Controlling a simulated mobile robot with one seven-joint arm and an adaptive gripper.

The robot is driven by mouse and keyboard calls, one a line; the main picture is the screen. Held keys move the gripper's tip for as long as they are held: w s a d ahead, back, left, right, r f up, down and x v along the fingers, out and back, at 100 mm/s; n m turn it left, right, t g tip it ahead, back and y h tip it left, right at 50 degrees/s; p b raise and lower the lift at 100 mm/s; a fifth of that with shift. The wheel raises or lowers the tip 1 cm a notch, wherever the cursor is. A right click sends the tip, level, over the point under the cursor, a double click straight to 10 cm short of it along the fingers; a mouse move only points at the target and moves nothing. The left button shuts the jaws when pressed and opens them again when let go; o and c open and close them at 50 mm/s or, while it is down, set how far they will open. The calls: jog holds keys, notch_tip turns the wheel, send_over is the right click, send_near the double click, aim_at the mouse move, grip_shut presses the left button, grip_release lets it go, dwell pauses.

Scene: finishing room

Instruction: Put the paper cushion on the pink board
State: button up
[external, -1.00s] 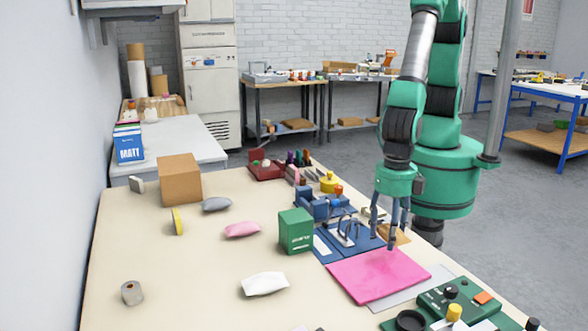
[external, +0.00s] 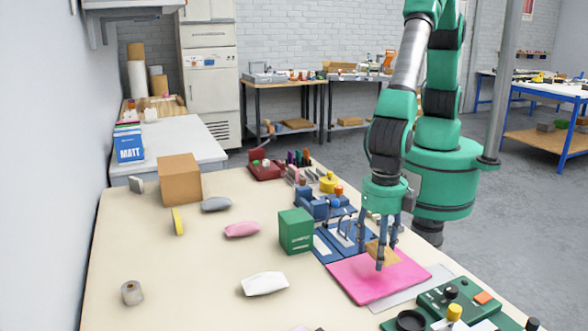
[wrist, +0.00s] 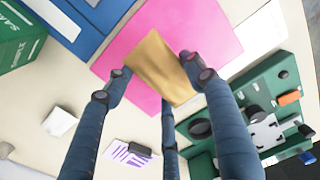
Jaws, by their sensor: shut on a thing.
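The paper cushion (external: 384,254) is tan and creased. It also shows in the wrist view (wrist: 158,62), between the fingers. The pink board (external: 362,284) lies flat near the table's right edge; in the wrist view the pink board (wrist: 215,30) spreads behind the cushion. My gripper (external: 379,250) points down and is shut on the cushion, over the far part of the board; in the wrist view its fingers (wrist: 160,78) press on the cushion's sides. I cannot tell whether the cushion touches the board.
A green box (external: 296,231) and a blue tray (external: 327,248) stand left of and behind the board. A green control panel (external: 445,301) is to its right. A white cushion (external: 265,284) and a pink one (external: 242,229) lie left. The table's left front is mostly clear.

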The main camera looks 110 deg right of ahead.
jog(key=shift+f, duration=1.7)
jog(key=shift+f+b, duration=0.1)
jog(key=shift+b, duration=0.2)
jog(key=o, duration=0.8)
notch_tip(320, 180, up, 12)
jog(key=shift+r+p, duration=0.15)
jog(key=shift+p, duration=0.7)
